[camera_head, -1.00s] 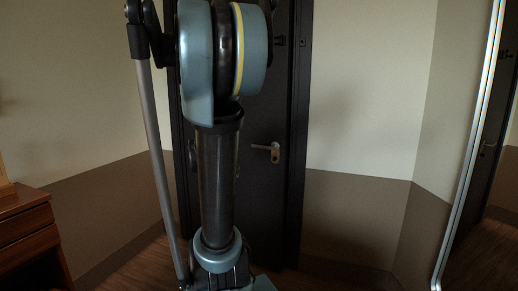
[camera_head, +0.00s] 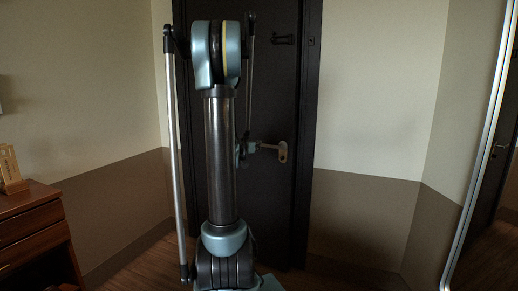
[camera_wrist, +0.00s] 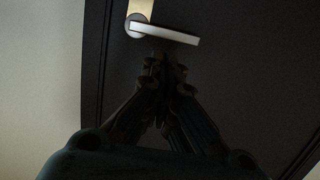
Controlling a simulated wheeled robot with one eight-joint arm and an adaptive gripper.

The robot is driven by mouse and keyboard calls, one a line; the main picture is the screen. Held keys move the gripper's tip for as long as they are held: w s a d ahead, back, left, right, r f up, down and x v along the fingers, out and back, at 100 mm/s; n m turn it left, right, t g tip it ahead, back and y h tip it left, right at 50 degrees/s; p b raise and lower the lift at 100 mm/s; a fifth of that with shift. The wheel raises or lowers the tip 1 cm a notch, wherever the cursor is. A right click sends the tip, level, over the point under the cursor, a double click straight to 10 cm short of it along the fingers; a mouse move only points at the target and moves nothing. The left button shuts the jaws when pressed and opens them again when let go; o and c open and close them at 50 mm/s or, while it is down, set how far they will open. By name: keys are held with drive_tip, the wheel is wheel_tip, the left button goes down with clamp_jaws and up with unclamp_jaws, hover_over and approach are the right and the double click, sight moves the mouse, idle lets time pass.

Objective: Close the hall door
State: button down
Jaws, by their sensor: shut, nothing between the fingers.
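The dark hall door (camera_head: 275,205) stands ahead in its dark frame in the head view, partly hidden behind my arm. Whether it is fully in its frame cannot be told. Its lever handle (camera_head: 270,147) sits on a brass-coloured plate at the right side of the door. In the wrist view the handle (camera_wrist: 165,33) is a pale bar at the top, with the dark door (camera_wrist: 245,80) around it. My gripper (camera_wrist: 165,62) is shut and empty, its fingertips just below the handle bar. Contact cannot be told. In the head view my arm mostly hides the gripper.
A wooden drawer unit (camera_head: 32,225) with a small wooden block (camera_head: 10,168) on top stands at the left. A tall mirror with a light frame (camera_head: 480,150) is at the right. Bare wall (camera_head: 370,120) lies between door and mirror.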

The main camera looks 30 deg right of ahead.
drive_tip(key=x, duration=1.2)
drive_tip(key=shift+w+d+f, duration=0.15)
drive_tip(key=shift+d, duration=0.15)
